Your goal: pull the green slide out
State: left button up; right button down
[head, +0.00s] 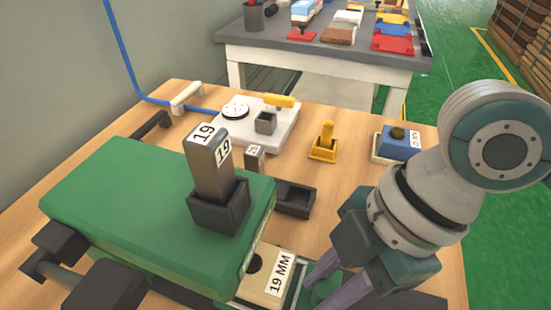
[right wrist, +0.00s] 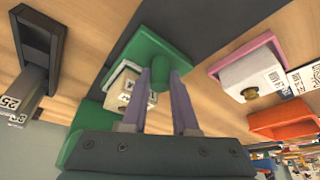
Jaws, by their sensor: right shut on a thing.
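The green slide (right wrist: 150,43) carries a pale block labelled "19 MM" (head: 281,272), and its green knob (head: 327,286) faces the lower right in the head view. The slide sticks out of the front of the green housing (head: 120,195). My right gripper (head: 314,290) is shut on the knob, one purple finger on each side; these fingers also show in the right wrist view (right wrist: 161,80). The fingers and wrist hide part of the slide and knob. My left gripper is not in view.
A grey block marked "19" (head: 207,168) stands upright in a dark socket on the housing. A dark tray (head: 295,198), a yellow stand (head: 324,142), a white gauge base (head: 282,128) and a blue holder (head: 396,142) stand behind. Another table (head: 270,46) is farther back.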

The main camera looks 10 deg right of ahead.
jog(key=s+d, duration=0.2)
jog(key=s+d+p, duration=0.1)
jog(key=s+d, duration=0.1)
jog(key=d, duration=0.1)
jog(key=s+d+p, duration=0.1)
jog(key=s+d, duration=0.1)
jog(key=d, duration=0.1)
jog(key=shift+d, duration=0.25)
jog(key=c, duration=0.7)
grip_release()
jog(key=shift+d, duration=0.15)
jog(key=shift+c, duration=0.2)
jog(key=shift+o, duration=0.3)
jog(key=p+v, duration=0.2)
jog(key=v, duration=0.8)
